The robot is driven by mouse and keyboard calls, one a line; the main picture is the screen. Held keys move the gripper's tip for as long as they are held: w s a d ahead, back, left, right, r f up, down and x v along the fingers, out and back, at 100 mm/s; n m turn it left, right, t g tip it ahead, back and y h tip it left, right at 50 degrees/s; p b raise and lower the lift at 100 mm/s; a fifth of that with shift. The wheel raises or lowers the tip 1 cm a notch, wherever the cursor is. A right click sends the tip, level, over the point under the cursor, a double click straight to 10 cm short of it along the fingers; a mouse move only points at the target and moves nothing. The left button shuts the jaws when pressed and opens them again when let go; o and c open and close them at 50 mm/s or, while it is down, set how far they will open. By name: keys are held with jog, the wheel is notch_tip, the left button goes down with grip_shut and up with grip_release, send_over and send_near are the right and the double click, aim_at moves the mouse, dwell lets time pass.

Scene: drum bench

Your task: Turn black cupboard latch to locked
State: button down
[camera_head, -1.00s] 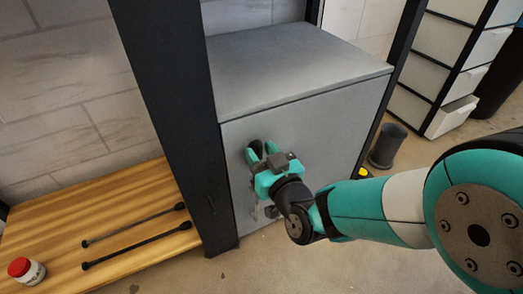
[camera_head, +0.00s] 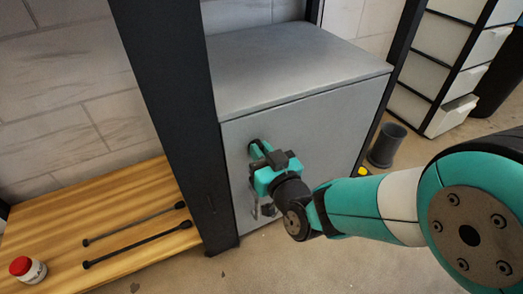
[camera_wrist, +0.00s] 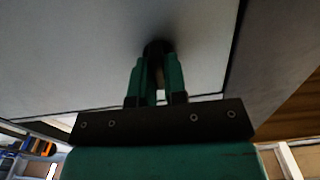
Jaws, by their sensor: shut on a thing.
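The grey cupboard (camera_head: 320,140) stands in the middle of the head view, its front door facing my arm. My gripper (camera_head: 258,150) is at the upper left of the door, its teal fingers close together. In the wrist view the black latch (camera_wrist: 158,47) shows on the door between and just beyond the fingertips of my gripper (camera_wrist: 158,65). The fingers are shut on the latch. In the head view the fingers hide most of the latch, and its exact angle cannot be told.
A dark post (camera_head: 170,110) stands left of the cupboard. A wooden bench (camera_head: 70,215) holds two black rods and a red-lidded jar (camera_head: 27,269). A dark grey cylinder (camera_head: 387,146) stands on the floor at right, near a white drawer unit (camera_head: 440,75).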

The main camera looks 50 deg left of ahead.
jog(key=shift+w+f+m+p, duration=0.1)
jog(key=shift+m+p, duration=2.05)
jog(key=shift+m, duration=2.3)
jog(key=shift+f+m+p, duration=0.1)
jog(key=shift+m+p, duration=2)
jog(key=shift+m, duration=2.35)
jog(key=c, duration=1.2)
grip_release()
jog(key=shift+o, duration=0.2)
jog(key=shift+d, duration=0.1)
